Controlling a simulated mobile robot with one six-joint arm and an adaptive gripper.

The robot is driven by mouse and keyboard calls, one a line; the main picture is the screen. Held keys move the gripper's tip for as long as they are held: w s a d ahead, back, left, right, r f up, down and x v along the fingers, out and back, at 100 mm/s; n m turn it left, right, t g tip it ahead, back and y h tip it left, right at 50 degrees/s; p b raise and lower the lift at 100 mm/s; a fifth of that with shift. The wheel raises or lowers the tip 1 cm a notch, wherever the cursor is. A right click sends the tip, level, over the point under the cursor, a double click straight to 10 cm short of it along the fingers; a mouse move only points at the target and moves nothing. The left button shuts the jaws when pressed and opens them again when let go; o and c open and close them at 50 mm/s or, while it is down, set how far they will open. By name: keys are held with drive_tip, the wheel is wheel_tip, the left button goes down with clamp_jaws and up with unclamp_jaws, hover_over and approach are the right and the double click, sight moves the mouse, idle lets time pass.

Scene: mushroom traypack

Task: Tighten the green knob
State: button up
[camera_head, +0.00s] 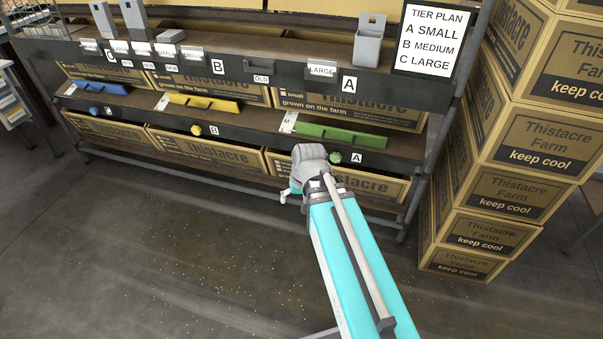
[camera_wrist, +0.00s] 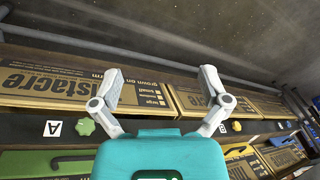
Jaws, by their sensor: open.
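The green knob (camera_head: 336,157) sits on the dark shelf rail beside the white A label, below the green bar (camera_head: 340,136). In the wrist view the green knob (camera_wrist: 85,127) is left of my gripper, next to the A label (camera_wrist: 53,128). My gripper (camera_wrist: 161,75) is open and empty, its two fingers spread over the front of the cartons. In the head view my gripper (camera_head: 287,194) is mostly hidden by my wrist and sits left of and below the green knob, apart from it.
A yellow knob (camera_head: 196,130) and a blue knob (camera_head: 94,111) sit further left on the same rail. Thistacre cartons (camera_head: 210,149) fill the lower shelf. A tall stack of cartons (camera_head: 503,192) stands at the right. The floor in front (camera_head: 150,240) is clear.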

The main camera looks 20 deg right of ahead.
drive_tip(key=s+r+n+g+h+p, duration=0.1)
drive_tip(key=s+r+p, duration=0.1)
drive_tip(key=s, duration=0.3)
drive_tip(key=shift+a+r+g+h, duration=0.3)
drive_tip(key=shift+a+r+g, duration=0.15)
drive_tip(key=shift+r, duration=0.15)
